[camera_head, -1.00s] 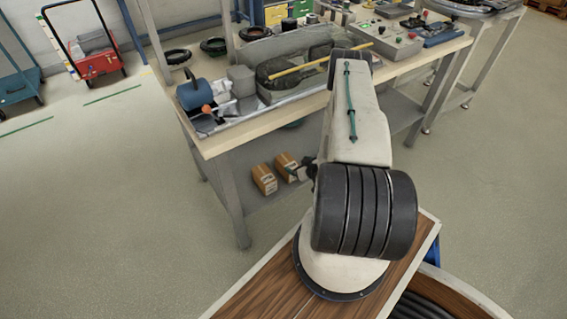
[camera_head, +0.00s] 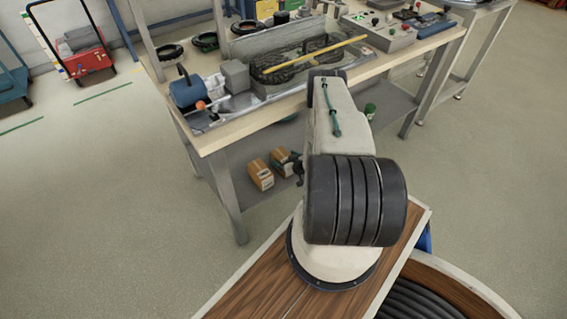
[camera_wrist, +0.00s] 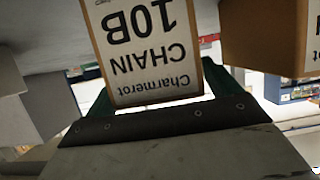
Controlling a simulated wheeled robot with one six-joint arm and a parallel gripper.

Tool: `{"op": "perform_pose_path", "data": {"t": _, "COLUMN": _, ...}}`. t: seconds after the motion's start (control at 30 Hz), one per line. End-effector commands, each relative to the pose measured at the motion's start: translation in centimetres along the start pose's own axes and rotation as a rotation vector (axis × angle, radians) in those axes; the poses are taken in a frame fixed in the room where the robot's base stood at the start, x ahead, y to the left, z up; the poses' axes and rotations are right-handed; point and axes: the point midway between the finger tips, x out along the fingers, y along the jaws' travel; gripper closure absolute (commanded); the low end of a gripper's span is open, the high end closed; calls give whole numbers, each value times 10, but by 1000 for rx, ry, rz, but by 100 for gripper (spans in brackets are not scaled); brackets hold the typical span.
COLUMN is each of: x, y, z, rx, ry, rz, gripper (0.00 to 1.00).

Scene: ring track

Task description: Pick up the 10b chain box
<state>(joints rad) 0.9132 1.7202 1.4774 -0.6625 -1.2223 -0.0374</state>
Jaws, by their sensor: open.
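The 10b chain box (camera_wrist: 145,50) fills the upper middle of the wrist view, its white label reading "Charmerot CHAIN 10B" upside down. My gripper (camera_wrist: 163,95) is open, with its green fingers on either side of the box's near end. I cannot tell whether they touch it. In the head view, the box at the right of a pair on the lower shelf (camera_head: 283,160) appears to be this one, partly hidden by my gripper (camera_head: 296,166). Its label is unreadable there.
A second cardboard box (camera_head: 261,175) stands close beside it; it also shows in the wrist view (camera_wrist: 268,38). The workbench (camera_head: 215,138) overhangs the shelf, and a bench leg (camera_head: 228,200) stands left of the boxes. A green item (camera_head: 370,110) is farther right.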

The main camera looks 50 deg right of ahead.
Motion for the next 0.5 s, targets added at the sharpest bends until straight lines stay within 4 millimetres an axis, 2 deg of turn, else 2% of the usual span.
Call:
{"op": "perform_pose_path", "data": {"t": 0.1, "x": 0, "y": -1, "z": 0, "rx": 0, "ry": 0, "rz": -1, "gripper": 11}}
{"op": "perform_pose_path", "data": {"t": 0.13, "x": 0, "y": -1, "z": 0, "rx": 0, "ry": 0, "rz": -1, "gripper": 16}}
{"op": "perform_pose_path", "data": {"t": 0.4, "x": 0, "y": -1, "z": 0, "rx": -1, "ry": 0, "rz": -1, "gripper": 91}}
{"op": "perform_pose_path", "data": {"t": 0.5, "x": 0, "y": 0, "z": -2, "rx": -2, "ry": 3, "rz": -1, "gripper": 91}}
